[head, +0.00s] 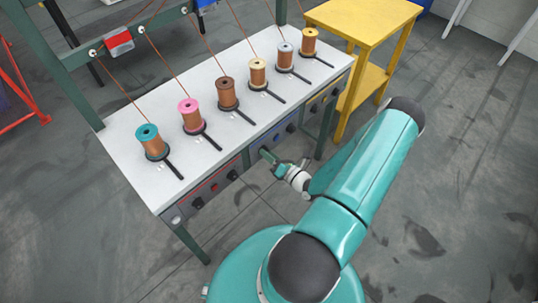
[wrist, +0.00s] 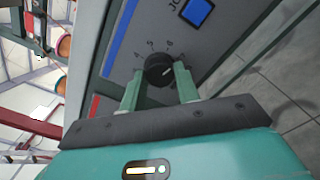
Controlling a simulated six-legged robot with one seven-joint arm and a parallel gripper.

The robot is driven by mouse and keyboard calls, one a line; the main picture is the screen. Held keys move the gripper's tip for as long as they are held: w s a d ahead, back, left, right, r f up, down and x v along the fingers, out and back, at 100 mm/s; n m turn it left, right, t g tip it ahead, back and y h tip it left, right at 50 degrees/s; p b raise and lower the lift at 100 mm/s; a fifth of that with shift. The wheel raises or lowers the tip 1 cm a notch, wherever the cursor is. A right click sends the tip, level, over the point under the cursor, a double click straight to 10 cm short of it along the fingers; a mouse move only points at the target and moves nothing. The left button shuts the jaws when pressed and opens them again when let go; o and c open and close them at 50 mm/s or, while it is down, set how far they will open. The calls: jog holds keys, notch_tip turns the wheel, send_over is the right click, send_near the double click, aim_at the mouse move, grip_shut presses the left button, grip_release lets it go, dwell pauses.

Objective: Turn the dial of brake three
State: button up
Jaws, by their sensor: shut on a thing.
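A round black dial (wrist: 159,70) with a pale pointer line sits on a grey panel face (wrist: 210,50) with a blue stripe, in the wrist view. Small numbers are printed around it. The pointer line points to the upper right. My gripper (wrist: 160,80) has one green finger on each side of the dial and is shut on it. In the head view my gripper (head: 270,158) reaches the front of the bench at the blue-marked panel (head: 282,134). The dial it holds is hidden there. No label reading brake three is legible.
A blue square button (wrist: 197,12) is above and right of the dial. A red-marked panel (head: 214,186) is to the left along the bench (head: 125,125). Several wire spools stand on top. A yellow stand (head: 365,25) is beyond the bench; the floor on the right is clear.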

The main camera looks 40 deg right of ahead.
jog(key=shift+m, duration=1.3)
jog(key=o, duration=1)
jog(key=shift+c, duration=0.2)
jog(key=shift+s, duration=0.1)
jog(key=s, duration=1.3)
jog(key=shift+s+d, duration=0.2)
jog(key=shift+s, duration=0.15)
